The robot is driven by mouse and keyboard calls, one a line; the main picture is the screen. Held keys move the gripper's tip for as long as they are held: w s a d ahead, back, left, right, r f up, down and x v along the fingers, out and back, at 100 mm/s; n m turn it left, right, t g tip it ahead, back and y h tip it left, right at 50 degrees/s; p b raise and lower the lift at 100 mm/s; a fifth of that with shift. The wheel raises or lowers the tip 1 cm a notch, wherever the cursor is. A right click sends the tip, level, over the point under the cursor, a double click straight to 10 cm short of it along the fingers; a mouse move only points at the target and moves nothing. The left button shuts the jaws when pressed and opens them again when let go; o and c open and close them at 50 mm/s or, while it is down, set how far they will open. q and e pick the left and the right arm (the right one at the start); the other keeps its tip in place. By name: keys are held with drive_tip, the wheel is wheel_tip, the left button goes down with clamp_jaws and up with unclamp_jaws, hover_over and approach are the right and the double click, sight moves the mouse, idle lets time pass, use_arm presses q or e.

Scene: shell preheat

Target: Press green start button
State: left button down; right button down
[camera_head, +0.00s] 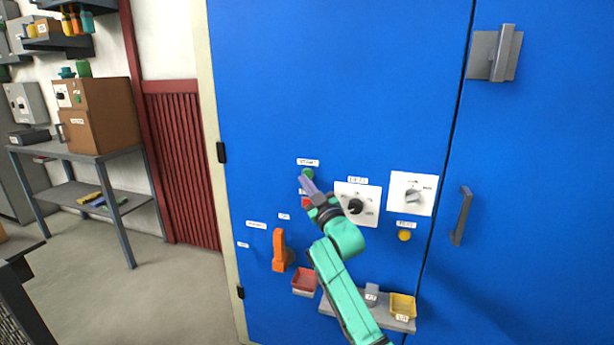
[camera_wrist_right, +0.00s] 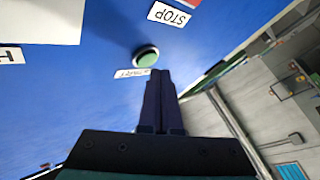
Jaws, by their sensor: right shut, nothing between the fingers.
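The green start button (camera_head: 308,173) is on the blue cabinet door, under a small white label. It also shows in the right wrist view (camera_wrist_right: 146,58) as a round green cap in a dark ring, with a partly hidden label beside it. My right gripper (camera_head: 304,181) is shut and empty, with its fingertips just below the button in the head view. In the right wrist view its closed fingers (camera_wrist_right: 158,75) end close to the button. I cannot tell whether they touch it. My left gripper is not in view.
Beside the button are the STOP label (camera_wrist_right: 169,14), a black knob panel (camera_head: 369,200), a grey knob panel (camera_head: 413,193) and a yellow button (camera_head: 404,236). An orange handle (camera_head: 279,250), a red bin (camera_head: 304,281) and a yellow bin (camera_head: 402,306) are lower on the door.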

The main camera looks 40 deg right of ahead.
drive_tip(key=shift+w+d, duration=0.2)
drive_tip(key=shift+d, duration=0.1)
drive_tip(key=shift+w+d, duration=0.2)
drive_tip(key=shift+d, duration=0.15)
idle(0.6)
drive_tip(key=shift+a, duration=0.1)
drive_tip(key=shift+s+a+p, duration=0.35)
drive_tip(key=shift+s+a, duration=0.15)
drive_tip(key=shift+a, duration=0.1)
drive_tip(key=s+a+p, duration=0.1)
drive_tip(key=a, duration=0.1)
drive_tip(key=s+a+p, duration=0.1)
drive_tip(key=a, duration=0.1)
drive_tip(key=shift+s, duration=0.4)
idle(0.7)
